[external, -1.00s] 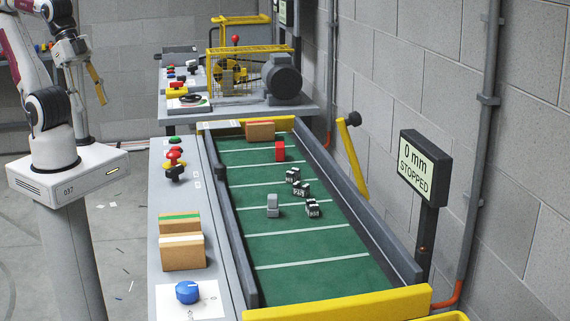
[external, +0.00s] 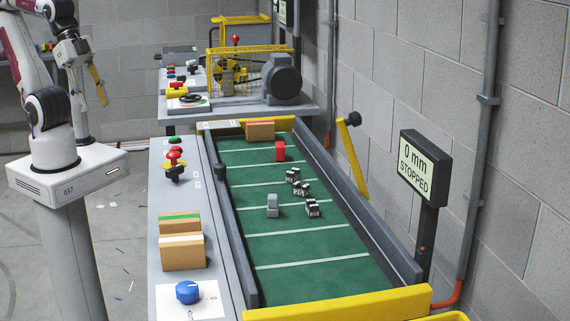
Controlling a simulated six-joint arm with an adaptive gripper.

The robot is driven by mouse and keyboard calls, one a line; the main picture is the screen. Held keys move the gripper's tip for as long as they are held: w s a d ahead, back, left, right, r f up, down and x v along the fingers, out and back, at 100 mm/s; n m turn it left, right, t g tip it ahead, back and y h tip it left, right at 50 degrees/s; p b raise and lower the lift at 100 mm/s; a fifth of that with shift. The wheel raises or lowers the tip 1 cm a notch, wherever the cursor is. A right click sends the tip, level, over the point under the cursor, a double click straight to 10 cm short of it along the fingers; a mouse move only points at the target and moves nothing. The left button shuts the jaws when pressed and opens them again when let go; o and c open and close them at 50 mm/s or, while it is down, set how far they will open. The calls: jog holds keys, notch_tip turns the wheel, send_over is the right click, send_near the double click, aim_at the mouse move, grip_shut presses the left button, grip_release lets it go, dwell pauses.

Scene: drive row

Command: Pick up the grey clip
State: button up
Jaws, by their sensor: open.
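A small grey piece, which looks like the grey clip (external: 272,206), stands on the green conveyor belt (external: 310,247) left of its middle. A red block (external: 280,151) sits farther back on the belt. Several small black pieces with white markings (external: 301,188) lie to the right of the grey clip. My gripper (external: 99,88) hangs at the upper left, off the belt and far from the clip. It is empty, with its fingers small and partly overlapping in this view.
The grey side panel left of the belt carries cardboard boxes (external: 183,251), a blue knob (external: 188,292) and a red button (external: 174,154). Yellow bars close the belt's ends. A display (external: 418,167) at right reads "0 mm STOPPED". The front of the belt is clear.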

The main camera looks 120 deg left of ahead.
jog(key=w+a+f+n+t+y, duration=0.1)
jog(key=w+a+f+n+t, duration=0.15)
jog(key=w, duration=1.05)
jog(key=w+a+f+n+t, duration=0.15)
jog(key=w+f, duration=0.25)
jog(key=w, duration=0.9)
jog(key=n+t+y, duration=0.1)
jog(key=n+y, duration=0.2)
jog(key=y, duration=0.3)
send_near(273, 196)
jog(key=shift+x, duration=0.85)
jog(key=shift+a+f+y, duration=0.3)
jog(key=shift+a+f, duration=0.05)
jog(key=shift+a, duration=0.15)
jog(key=shift+x, duration=1.25)
jog(key=shift+w+f, duration=0.1)
jog(key=shift+d+x, duration=0.15)
jog(key=shift+x, duration=1.1)
jog(key=shift+d+x, duration=0.2)
jog(key=shift+x, duration=1.05)
